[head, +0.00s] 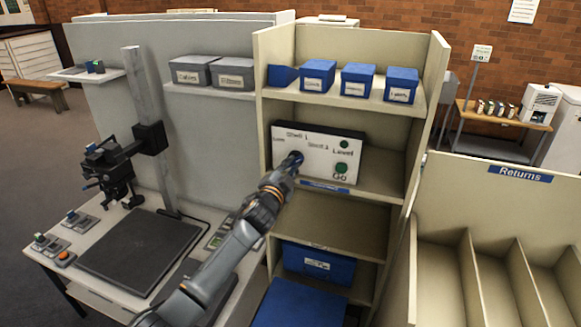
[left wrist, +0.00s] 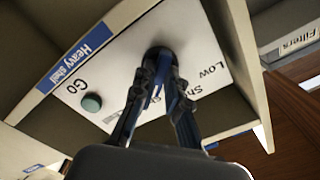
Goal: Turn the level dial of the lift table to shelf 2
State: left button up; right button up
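The white control panel (head: 318,150) stands on a middle shelf of the cream rack, with labels for Low, Shelf 1, Shelf 2, Level and Go. It also shows in the left wrist view (left wrist: 122,85). My left gripper (head: 295,158) is at the panel's left half. In the left wrist view its two fingers converge on the dark level dial (left wrist: 160,55), one on each side, and appear closed on it. The fingers hide much of the dial, so its pointer setting cannot be read. The green Go button (head: 341,168) is to the right. My right gripper is out of view.
Blue boxes (head: 358,82) stand on the shelf above the panel. A large blue box (head: 318,263) sits below. A copy stand (head: 140,250) is at the left, and a Returns rack (head: 520,174) at the right. The rack's side walls flank the panel.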

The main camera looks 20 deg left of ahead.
pick_arm(q)
jog(key=o, duration=0.4)
jog(key=s, duration=1.2)
jog(key=shift+a, duration=0.2)
